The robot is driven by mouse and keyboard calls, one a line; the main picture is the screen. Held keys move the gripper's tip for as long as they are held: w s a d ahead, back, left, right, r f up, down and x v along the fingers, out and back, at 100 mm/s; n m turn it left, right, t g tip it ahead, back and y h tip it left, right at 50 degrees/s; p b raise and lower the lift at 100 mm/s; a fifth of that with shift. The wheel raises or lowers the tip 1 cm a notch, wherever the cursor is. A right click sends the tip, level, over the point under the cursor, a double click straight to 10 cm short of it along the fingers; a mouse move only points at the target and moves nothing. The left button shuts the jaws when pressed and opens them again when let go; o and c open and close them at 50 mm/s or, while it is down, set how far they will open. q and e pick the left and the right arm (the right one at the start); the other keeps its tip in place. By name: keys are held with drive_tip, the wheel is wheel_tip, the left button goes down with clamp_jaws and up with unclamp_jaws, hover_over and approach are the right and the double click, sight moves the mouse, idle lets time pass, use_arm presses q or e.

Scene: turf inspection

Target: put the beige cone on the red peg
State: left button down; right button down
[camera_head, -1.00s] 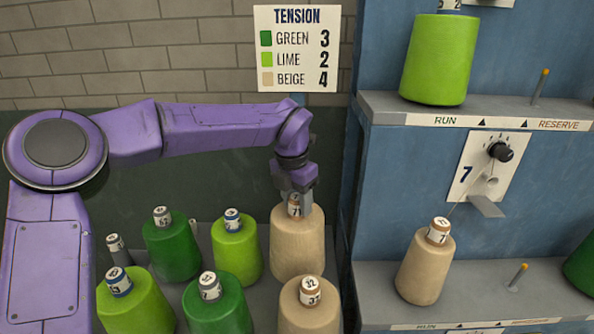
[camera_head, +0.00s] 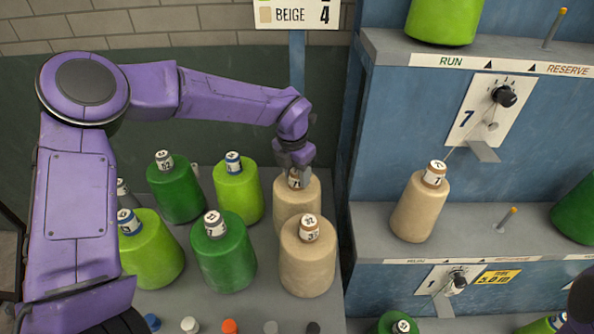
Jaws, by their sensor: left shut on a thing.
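My left gripper (camera_head: 296,168) points down and is shut on the top of the rear beige cone (camera_head: 293,198), labelled 71. That cone stands upright among the other cones, partly hidden by the front beige cone (camera_head: 307,262). Whether it touches the surface below cannot be seen. A third beige cone (camera_head: 420,208) leans on the shelf at right. A red-orange peg tip (camera_head: 230,326) shows at the bottom edge; the rest of that peg is cut off. My right gripper is not in view.
Lime and green cones (camera_head: 223,255) crowd the left of the held cone. Blue (camera_head: 152,322), white (camera_head: 190,325), grey and dark peg tips flank the red one. The blue rack with grey shelves (camera_head: 375,235) stands close at right.

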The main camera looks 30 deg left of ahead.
use_arm(q)
drive_tip(key=c, duration=0.6)
unclamp_jaws()
drive_tip(key=shift+o, duration=0.2)
